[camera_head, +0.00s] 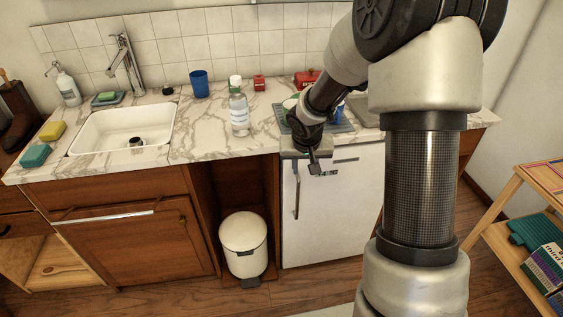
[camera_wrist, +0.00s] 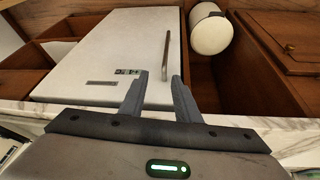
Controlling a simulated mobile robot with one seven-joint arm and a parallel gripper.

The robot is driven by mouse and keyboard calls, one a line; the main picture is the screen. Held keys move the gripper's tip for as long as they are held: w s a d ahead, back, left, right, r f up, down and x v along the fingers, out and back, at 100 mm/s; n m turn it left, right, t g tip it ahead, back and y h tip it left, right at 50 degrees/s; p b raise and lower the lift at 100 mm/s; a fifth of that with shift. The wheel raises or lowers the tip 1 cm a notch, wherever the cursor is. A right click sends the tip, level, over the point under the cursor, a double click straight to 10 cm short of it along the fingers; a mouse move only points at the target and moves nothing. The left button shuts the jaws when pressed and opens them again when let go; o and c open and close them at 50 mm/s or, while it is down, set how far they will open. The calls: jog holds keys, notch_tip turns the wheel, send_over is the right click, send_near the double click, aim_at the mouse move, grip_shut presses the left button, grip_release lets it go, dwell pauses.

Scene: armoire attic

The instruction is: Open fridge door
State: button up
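The fridge is a small white unit under the marble counter, and its door (camera_head: 335,215) is shut in the head view. The door also fills the upper left of the wrist view (camera_wrist: 110,50). A thin vertical handle (camera_head: 297,190) runs near the door's left edge; it shows in the wrist view (camera_wrist: 167,55) beyond the fingers. My gripper (camera_head: 314,167) is in front of the door's top, near the handle's upper end. In the wrist view my gripper (camera_wrist: 160,85) has its two fingers apart with nothing between them. It appears clear of the handle.
A white trash bin (camera_head: 243,245) stands in the open bay left of the fridge. The marble counter (camera_head: 205,150) overhangs the door and carries a bottle (camera_head: 239,112) and a blue cup (camera_head: 199,84). A wooden shelf (camera_head: 500,230) is at right. Floor before the fridge looks mostly clear.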

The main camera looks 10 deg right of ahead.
send_near(298, 194)
jog(key=shift+y, duration=0.3)
jog(key=b+x, duration=0.2)
jog(key=x, duration=0.4)
jog(key=b+x, duration=0.3)
jog(key=x, duration=0.2)
jog(key=shift+w+d+f, duration=0.1)
jog(key=shift+d+f, duration=0.15)
jog(key=shift+f, duration=0.1)
grip_shut()
